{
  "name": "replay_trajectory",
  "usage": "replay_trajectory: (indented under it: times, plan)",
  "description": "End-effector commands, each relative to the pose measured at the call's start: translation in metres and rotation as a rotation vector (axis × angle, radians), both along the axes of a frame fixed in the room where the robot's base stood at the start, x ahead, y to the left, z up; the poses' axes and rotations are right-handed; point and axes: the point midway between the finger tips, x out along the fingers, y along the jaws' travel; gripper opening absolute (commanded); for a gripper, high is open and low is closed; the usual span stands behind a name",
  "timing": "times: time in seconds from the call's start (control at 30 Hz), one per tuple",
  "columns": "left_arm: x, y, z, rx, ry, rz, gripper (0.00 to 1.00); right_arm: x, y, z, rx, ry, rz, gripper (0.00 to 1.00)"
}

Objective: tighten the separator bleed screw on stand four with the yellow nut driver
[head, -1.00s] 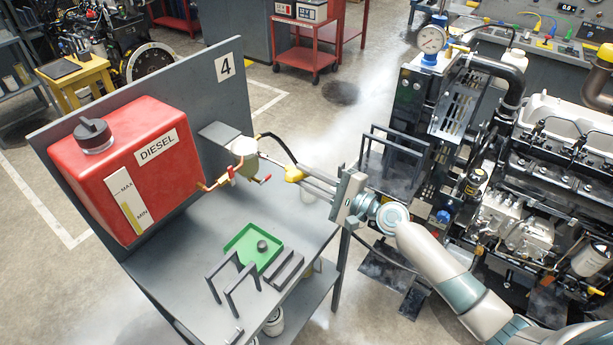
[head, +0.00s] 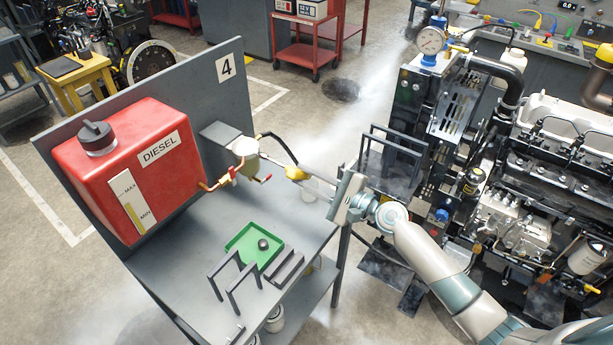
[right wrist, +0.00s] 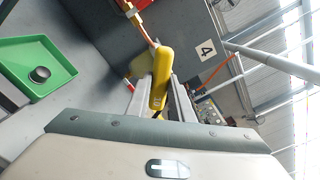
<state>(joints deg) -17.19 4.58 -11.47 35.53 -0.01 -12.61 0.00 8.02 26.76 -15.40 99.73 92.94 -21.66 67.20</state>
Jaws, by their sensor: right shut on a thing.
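My right gripper (head: 304,178) is shut on the yellow nut driver (head: 294,173), whose yellow handle also shows between the fingers in the right wrist view (right wrist: 161,78). The driver's far end points left toward the separator (head: 243,147), a pale round body under a bracket on the stand's panel. In the head view the driver's tip meets or overlaps the separator's side; contact and the bleed screw itself are too small to tell. The panel carries a white "4" sign (head: 226,66), also seen in the right wrist view (right wrist: 207,49). My left gripper is not in view.
A red diesel tank (head: 130,170) is fixed to the panel at left. A green tray (head: 240,240) with a small dark round part (head: 263,244) lies on the bench, beside a dark rack (head: 235,283). An engine (head: 540,170) stands at right. A black hose (head: 275,141) arches above the driver.

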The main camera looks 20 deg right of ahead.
Motion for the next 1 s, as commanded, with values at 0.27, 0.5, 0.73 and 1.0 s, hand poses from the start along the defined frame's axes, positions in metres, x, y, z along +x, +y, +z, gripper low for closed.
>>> replay_trajectory:
  times: [0.27, 0.5, 0.73, 1.0]
  plan:
    - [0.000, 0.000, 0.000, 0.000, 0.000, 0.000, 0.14, 0.000, 0.000, 0.000, 0.002, 0.000, 0.000, 0.00]
    - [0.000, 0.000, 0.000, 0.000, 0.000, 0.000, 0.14, -0.001, -0.001, 0.000, 0.002, -0.001, 0.000, 0.00]
    - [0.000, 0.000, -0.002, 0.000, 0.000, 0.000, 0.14, -0.007, -0.006, 0.000, 0.001, 0.000, -0.001, 0.00]
    - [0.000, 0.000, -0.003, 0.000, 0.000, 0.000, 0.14, -0.013, -0.010, 0.000, 0.002, -0.001, 0.000, 0.00]
